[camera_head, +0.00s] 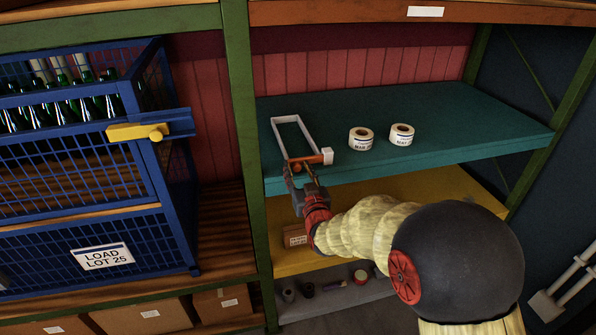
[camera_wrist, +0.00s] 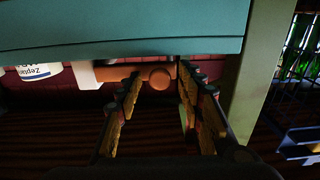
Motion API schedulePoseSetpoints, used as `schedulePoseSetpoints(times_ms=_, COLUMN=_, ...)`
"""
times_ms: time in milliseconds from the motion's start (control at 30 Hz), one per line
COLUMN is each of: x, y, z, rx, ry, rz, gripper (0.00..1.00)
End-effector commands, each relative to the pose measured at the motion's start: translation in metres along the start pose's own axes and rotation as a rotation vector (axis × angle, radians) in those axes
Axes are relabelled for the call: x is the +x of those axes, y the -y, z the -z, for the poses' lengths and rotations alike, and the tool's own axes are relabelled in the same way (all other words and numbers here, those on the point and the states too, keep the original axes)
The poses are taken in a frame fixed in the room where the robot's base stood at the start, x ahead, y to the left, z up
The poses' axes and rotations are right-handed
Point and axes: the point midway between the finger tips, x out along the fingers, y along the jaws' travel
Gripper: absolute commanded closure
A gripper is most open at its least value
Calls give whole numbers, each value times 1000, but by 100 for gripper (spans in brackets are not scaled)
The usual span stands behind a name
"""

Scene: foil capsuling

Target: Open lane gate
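A white rectangular frame (camera_head: 292,133), which may be the lane gate, is on the teal shelf. An orange bar (camera_head: 305,159) with a white block at its right end is at its front. My gripper (camera_head: 313,178) is at the shelf's front edge, close to this bar. In the wrist view my gripper (camera_wrist: 160,76) has its two fingers spread apart. A round orange-brown knob (camera_wrist: 160,78) on the bar shows between the fingertips. I cannot tell whether either finger touches it.
Two labelled rolls (camera_head: 361,138) (camera_head: 402,134) stand on the teal shelf (camera_head: 470,120) right of the frame. A blue bottle cage (camera_head: 70,180) with a yellow latch (camera_head: 138,131) stands left of the green post (camera_head: 243,120). A yellow shelf (camera_head: 445,187) lies below. The teal shelf's right part is clear.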

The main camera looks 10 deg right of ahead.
Motion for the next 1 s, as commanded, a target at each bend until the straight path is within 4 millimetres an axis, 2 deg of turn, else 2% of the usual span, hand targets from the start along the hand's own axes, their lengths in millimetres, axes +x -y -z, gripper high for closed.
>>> schedulePoseSetpoints(times_ms=167, x=0, y=0, z=0, rx=0, ry=0, rz=0, gripper=63)
schedulePoseSetpoints(times_ms=800, x=0, y=0, z=0, rx=0, ry=1, rz=0, gripper=100)
schedulePoseSetpoints(times_ms=1000, x=0, y=0, z=0, rx=0, ry=1, rz=0, gripper=100)
